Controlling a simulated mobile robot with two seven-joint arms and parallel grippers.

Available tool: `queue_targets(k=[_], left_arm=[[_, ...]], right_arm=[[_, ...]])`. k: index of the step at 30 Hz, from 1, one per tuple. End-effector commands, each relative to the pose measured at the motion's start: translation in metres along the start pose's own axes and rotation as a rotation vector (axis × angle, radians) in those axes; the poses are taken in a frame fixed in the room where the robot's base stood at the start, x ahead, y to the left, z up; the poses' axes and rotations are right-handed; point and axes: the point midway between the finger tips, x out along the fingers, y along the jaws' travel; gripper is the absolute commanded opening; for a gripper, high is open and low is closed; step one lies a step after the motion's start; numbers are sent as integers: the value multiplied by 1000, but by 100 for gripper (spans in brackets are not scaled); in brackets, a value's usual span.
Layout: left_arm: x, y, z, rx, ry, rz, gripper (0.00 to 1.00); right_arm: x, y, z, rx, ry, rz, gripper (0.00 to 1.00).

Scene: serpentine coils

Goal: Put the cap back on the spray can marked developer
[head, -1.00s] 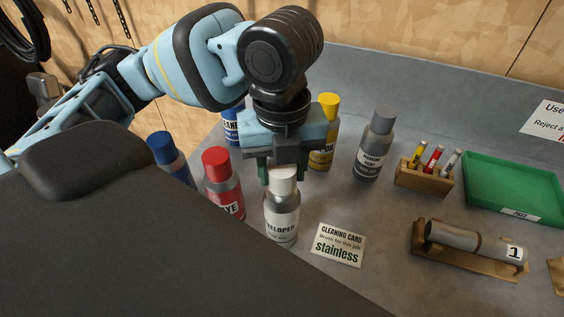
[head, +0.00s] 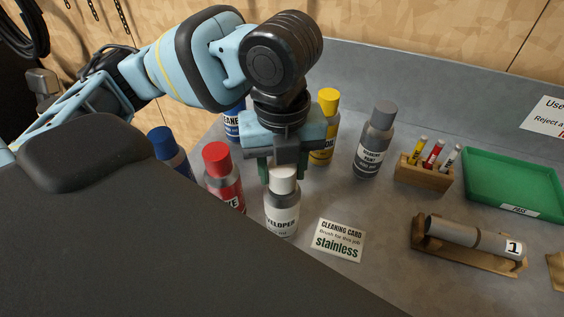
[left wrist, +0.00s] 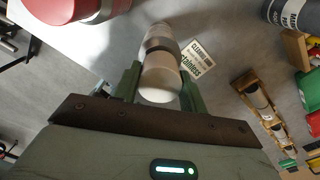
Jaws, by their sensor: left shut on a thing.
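The developer spray can (head: 282,218) stands upright on the grey bench, with a white body and a grey shoulder. Its white cap (head: 284,181) is at the can's top, under my left gripper (head: 283,172). In the left wrist view, my left gripper (left wrist: 160,90) is shut on the cap (left wrist: 160,84), one green finger on each side. The can (left wrist: 162,38) extends beyond the cap, roughly in line with it, with a dark grey band between. I cannot tell whether the cap is fully seated. My right gripper is not in view.
A red-capped can (head: 223,178) stands close left of the developer can. Blue-capped (head: 168,150), yellow-capped (head: 327,125) and grey-capped (head: 375,140) cans stand around. A cleaning card (head: 338,240) lies to the right, before a wooden cradle (head: 465,255) and green tray (head: 515,185).

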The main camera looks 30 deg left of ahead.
Motion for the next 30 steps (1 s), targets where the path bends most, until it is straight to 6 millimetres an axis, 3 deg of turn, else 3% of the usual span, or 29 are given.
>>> queue_targets(k=[30], left_arm=[[4,0,0,-1,-1,-1,21]], right_arm=[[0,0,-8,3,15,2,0]])
